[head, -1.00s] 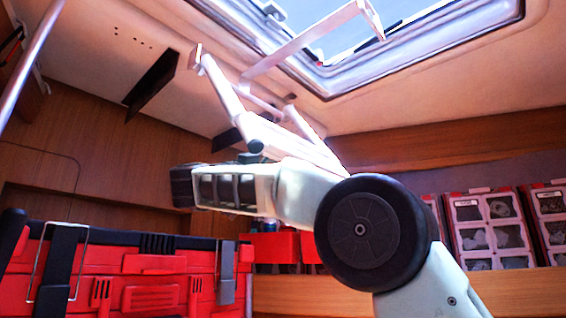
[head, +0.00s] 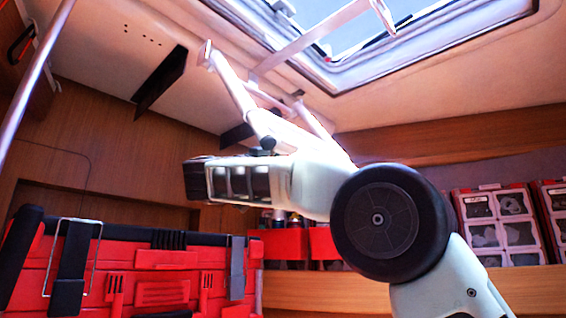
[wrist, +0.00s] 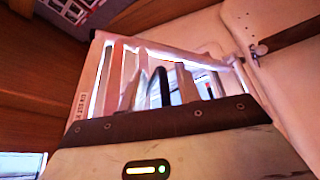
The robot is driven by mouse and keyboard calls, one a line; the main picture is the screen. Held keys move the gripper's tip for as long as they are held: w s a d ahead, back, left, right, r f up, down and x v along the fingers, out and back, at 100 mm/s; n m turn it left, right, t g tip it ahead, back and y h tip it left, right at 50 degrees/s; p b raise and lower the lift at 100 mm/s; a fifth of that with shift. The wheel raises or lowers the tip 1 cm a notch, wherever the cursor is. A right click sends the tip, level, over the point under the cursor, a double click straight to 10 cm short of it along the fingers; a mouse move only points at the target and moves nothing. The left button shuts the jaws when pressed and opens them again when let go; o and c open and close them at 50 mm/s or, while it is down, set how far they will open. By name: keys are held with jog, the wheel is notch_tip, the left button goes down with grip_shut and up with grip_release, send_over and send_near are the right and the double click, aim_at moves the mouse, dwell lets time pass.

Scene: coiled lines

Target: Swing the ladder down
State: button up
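The ladder (head: 230,85) appears as pale metal rails and a crossbar under the ceiling, beside the roof hatch. In the wrist view, a brightly lit pale frame with a small printed label (wrist: 80,105) fills the middle; it looks like the ladder's rails. My gripper (wrist: 162,85) faces this frame, close to it. Its dark palm edge with screws and its green status light show at the bottom. Its fingers are hard to tell from the pale bars, so contact or a grip cannot be told. In the head view my arm hides part of the ladder and the gripper is not clear.
The roof hatch (head: 350,40) is bright at the top. A red case (head: 160,290) with black latches stands at lower left. A metal pole (head: 38,75) rises at far left. Red-framed bins (head: 497,205) stand on a wooden shelf at right. My forearm spans the middle.

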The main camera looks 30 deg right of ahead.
jog(key=shift+a, duration=0.1)
jog(key=b+v, duration=0.2)
jog(key=v, duration=1.5)
jog(key=shift+a, duration=0.2)
